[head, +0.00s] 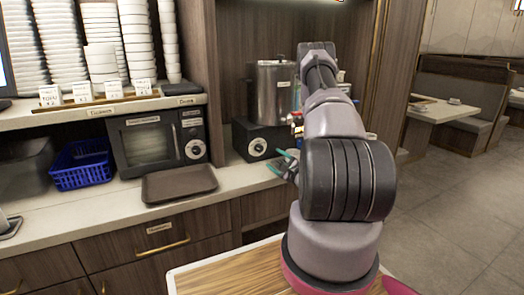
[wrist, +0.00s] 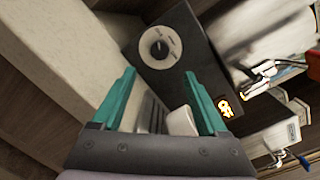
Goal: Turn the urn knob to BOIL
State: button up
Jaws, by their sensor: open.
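The urn (head: 272,92) is a silver cylinder on a black base (head: 240,141) on the counter; part of it is hidden behind my arm. Its knob (head: 257,147) is a dark round dial on a pale disc on the base's front. In the wrist view the knob (wrist: 158,47) shows clearly, with a pale pointer mark; the lettering is too small to read. My gripper (head: 283,163) is in front of the base, right of and a little below the knob. In the wrist view its teal fingers (wrist: 160,74) are spread and empty, with the knob beyond their tips, apart from them.
A microwave (head: 150,140) with its own dial stands left of the urn. A brown tray (head: 180,184) lies in front of it, with a blue basket (head: 81,166) further left. Stacked bowls (head: 135,45) fill the shelf above.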

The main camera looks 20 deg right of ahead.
aim_at(261, 149)
jog(key=w, duration=0.3)
jog(key=w+a, duration=0.1)
jog(key=w, duration=0.6)
jog(key=shift+w+a, duration=0.15)
jog(key=shift+w, duration=0.05)
grip_shut()
